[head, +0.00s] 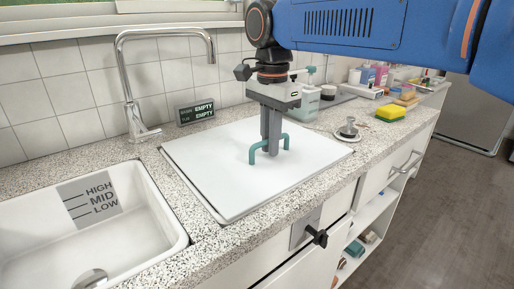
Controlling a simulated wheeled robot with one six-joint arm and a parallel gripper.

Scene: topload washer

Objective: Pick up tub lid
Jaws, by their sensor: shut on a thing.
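The tub lid (215,172) is a flat white panel set in the speckled counter, right of the sink. A teal arch-shaped handle (253,154) stands up near its middle. My gripper (271,148) points straight down and is shut on the handle's top bar. The fingers hide the middle of the handle. The lid looks flat and level with the counter; I cannot tell whether any gap shows under it.
A white sink (150,225) with a tall chrome tap (133,90) lies to the left. A small dark sign (195,112) stands behind the lid. A metal plug (348,128), a yellow sponge (390,113) and several bottles stand to the right. A tiled wall closes the back.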

